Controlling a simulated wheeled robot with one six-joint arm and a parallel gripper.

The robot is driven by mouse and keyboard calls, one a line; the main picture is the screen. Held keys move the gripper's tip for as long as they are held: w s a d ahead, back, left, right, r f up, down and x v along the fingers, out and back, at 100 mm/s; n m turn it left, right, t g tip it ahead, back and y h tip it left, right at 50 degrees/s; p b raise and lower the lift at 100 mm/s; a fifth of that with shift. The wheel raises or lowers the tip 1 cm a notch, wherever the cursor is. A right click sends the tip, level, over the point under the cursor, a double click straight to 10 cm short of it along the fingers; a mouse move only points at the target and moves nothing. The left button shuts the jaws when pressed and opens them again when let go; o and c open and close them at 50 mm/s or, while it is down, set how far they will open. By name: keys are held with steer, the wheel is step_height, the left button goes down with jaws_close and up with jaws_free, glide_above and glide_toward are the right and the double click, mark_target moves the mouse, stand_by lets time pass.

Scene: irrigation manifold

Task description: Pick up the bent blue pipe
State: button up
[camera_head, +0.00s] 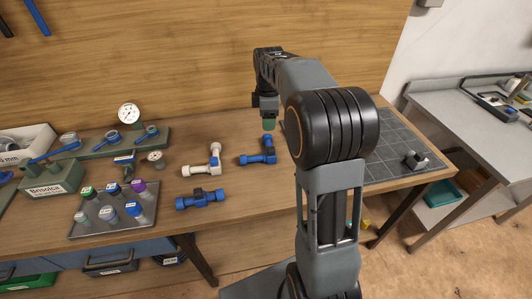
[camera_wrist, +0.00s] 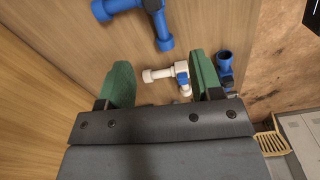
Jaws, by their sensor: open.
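The bent blue pipe (camera_head: 258,152) lies on the wooden bench in the head view, right of a white bent pipe (camera_head: 203,165). It also shows at the top edge of the wrist view (camera_wrist: 152,10), partly cut off. My gripper (camera_head: 268,121) hangs in the air above and slightly behind the bent blue pipe in the head view. In the wrist view my gripper (camera_wrist: 160,75) has its two green fingers apart, with nothing held between them. The white pipe (camera_wrist: 158,73) shows beyond the gap between the fingers.
A straight blue pipe (camera_head: 201,199) lies at the bench front. A tray of capped bottles (camera_head: 117,229), a green gauge stand (camera_head: 95,147) and a green Brisolca box (camera_head: 52,180) stand left. A gridded dark mat (camera_head: 385,165) lies right. A wooden wall (camera_head: 190,60) rises behind.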

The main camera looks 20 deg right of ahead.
glide_above(268, 149)
steer(key=shift+n, duration=0.4)
step_height(268, 149, down, 8)
steer(key=shift+d+r, duration=0.1)
steer(key=shift+r, duration=0.05)
steer(key=shift+w+f+p, duration=0.1)
steer(key=shift+f+p, duration=0.4)
steer(key=shift+f, duration=2.7)
steer(key=shift+c, duration=0.3)
jaws_close()
